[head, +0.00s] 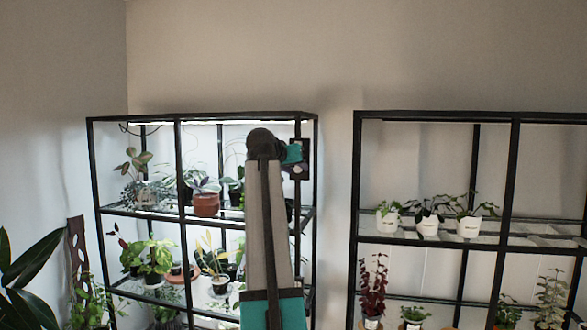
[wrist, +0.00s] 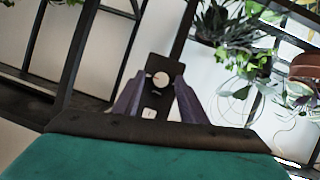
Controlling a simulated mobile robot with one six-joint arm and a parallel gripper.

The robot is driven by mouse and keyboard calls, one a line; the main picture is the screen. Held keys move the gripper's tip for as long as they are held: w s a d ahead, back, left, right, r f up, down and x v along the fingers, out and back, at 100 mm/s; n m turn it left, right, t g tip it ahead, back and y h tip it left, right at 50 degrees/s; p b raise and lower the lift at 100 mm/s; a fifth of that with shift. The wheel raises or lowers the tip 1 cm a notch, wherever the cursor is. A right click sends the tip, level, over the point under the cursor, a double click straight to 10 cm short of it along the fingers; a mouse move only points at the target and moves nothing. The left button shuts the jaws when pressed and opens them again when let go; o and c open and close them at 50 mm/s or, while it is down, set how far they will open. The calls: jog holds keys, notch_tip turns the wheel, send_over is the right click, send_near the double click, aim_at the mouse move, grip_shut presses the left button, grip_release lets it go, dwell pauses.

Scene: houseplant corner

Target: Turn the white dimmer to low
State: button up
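The white dimmer (wrist: 160,78) is a small round knob on a dark panel (wrist: 158,66) in the wrist view. A small reddish mark seems to show on it, but its setting is too small to read. My gripper (wrist: 159,86) is open, with one finger on each side of the panel's lower part and the knob in line with the gap. I cannot tell whether the fingers touch anything.
A second black shelf (head: 357,190) with white-potted plants stands at right, across a gap.

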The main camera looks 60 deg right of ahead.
jog(key=shift+c, duration=0.4)
grip_shut()
jog(key=shift+w+a+f, duration=0.1)
jog(key=shift+a, duration=0.1)
jog(key=shift+d, duration=0.1)
